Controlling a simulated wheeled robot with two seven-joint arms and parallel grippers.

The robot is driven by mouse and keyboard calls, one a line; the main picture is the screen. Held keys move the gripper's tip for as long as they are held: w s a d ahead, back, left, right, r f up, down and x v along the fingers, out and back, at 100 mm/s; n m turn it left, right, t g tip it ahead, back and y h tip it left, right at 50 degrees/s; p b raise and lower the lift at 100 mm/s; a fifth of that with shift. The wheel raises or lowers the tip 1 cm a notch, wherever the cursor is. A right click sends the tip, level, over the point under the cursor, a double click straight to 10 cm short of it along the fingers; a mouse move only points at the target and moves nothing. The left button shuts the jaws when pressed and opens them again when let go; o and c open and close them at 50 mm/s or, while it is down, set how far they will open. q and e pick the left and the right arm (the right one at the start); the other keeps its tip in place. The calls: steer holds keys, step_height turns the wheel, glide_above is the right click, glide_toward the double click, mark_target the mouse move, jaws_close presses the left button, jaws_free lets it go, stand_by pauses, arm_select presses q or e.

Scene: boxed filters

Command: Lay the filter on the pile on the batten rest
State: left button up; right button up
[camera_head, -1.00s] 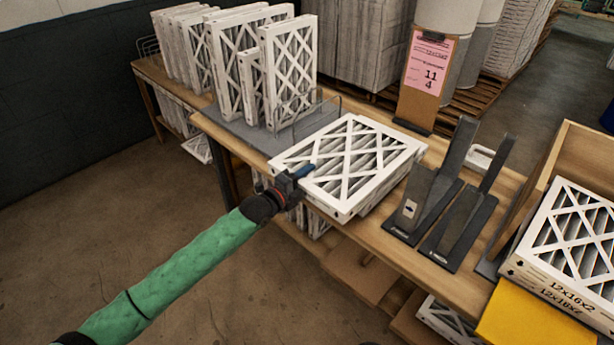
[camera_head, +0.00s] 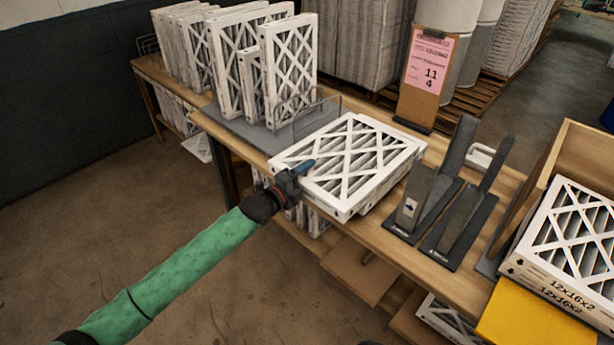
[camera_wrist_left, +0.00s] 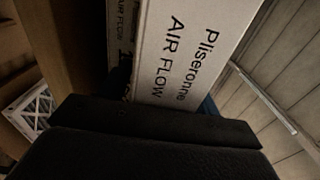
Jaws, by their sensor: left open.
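A white-framed pleated filter (camera_head: 352,160) lies flat on top of a pile, its frame slightly askew to the filter (camera_head: 408,158) under it. The batten rest beneath the pile is hidden from me. My left gripper (camera_head: 300,178) is at the filter's near left edge, jaws open, with its blue finger over the top of the frame. In the left wrist view, the filter's printed edge (camera_wrist_left: 180,55) is right in front of the dark gripper body, and a second printed edge (camera_wrist_left: 121,35) shows beside it. My right gripper is out of view.
Upright filters (camera_head: 235,60) stand on a grey board at the left, beside a wire rack (camera_head: 318,115). Dark angled stands (camera_head: 440,195) are right of the pile. A clipboard with a pink sheet (camera_head: 428,70) stands behind. A wooden box (camera_head: 545,170) and boxed filters (camera_head: 570,245) are far right.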

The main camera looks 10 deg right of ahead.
arm_select(q)
steer(key=shift+s+a+f, duration=0.1)
steer(key=shift+s+a, duration=0.3)
steer(key=shift+a, duration=0.15)
steer(key=shift+s+a+b, duration=0.35)
steer(key=shift+a+b, duration=0.1)
steer(key=b+v, duration=0.2)
steer(key=v, duration=0.7)
steer(key=shift+s+a, duration=0.2)
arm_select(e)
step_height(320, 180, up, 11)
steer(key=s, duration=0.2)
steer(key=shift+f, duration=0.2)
arm_select(q)
steer(key=s+a+f+n+g+y, duration=0.2)
steer(key=s+f+n+y, duration=0.5)
steer(key=s+f+n, duration=0.55)
steer(key=s+a+f+n+g+y, duration=0.2)
steer(key=s+a+n, duration=0.2)
steer(key=s, duration=0.5)
steer(key=s+a+f+n+g+y, duration=0.2)
steer(key=s+a+n, duration=0.3)
steer(key=s, duration=0.4)
steer(key=s+a+f+n+g+y, duration=0.2)
steer(key=s+a+n, duration=0.3)
steer(key=s, duration=0.4)
steer(key=shift+s+a+f+g, duration=0.2)
steer(key=shift+a+f+g, duration=0.15)
steer(key=shift+f+g, duration=0.3)
